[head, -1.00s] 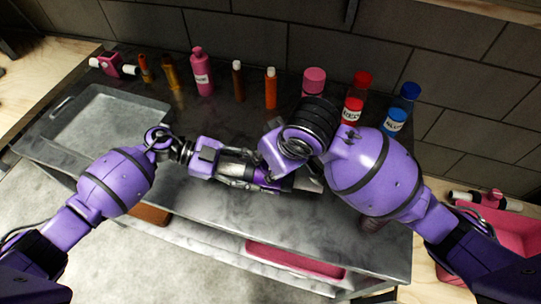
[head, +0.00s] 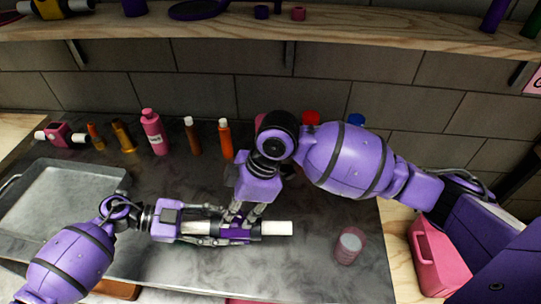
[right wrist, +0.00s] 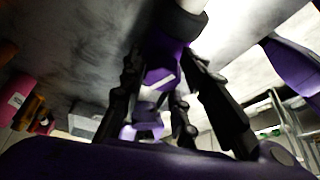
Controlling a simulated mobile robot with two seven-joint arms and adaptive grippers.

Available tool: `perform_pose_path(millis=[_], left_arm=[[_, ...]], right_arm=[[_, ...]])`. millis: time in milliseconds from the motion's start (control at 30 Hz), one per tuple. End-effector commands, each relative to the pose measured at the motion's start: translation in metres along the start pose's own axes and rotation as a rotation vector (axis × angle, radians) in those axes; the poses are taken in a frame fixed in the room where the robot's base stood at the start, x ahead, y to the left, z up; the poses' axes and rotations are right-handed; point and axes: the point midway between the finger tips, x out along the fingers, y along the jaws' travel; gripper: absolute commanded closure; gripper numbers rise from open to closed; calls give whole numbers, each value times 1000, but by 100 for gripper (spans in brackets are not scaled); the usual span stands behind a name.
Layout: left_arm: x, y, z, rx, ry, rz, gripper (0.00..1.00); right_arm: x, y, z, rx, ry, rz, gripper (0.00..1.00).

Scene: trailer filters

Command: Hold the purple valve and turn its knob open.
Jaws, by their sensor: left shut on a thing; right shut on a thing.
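The purple valve (head: 238,233) lies level above the dark counter, with a white pipe end (head: 277,228) pointing right in the head view. My left gripper (head: 222,229) comes in from the left and is shut on the valve's left part. My right gripper (head: 238,217) points down from above and is shut on the knob on the valve's top; the knob is mostly hidden between its fingers. In the right wrist view, purple valve parts (right wrist: 165,72) show between the dark fingers. How far the knob is turned cannot be told.
A grey metal tray (head: 112,174) is at the left. A pink valve (head: 60,134), a pink bottle (head: 153,132) and several small bottles line the back. A clear pinkish jar (head: 349,246) stands right of the valve. A pink bin (head: 437,262) is at the right; a wooden shelf (head: 340,35) runs above.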

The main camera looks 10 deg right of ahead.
Motion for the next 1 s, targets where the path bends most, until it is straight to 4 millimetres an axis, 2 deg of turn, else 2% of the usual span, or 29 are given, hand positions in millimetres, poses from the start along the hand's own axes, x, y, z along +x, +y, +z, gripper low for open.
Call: perform_pose_path(millis=[33,400,1000], left_arm=[[1,4,1,0,1,11,93],[2,5,0,0,3,12,93],[3,5,0,0,6,13,93]], right_arm=[[-2,7,2,-30,-9,0,97],[0,8,0,-211,-7,-74,97],[0,8,-3,-256,0,-92,97]])
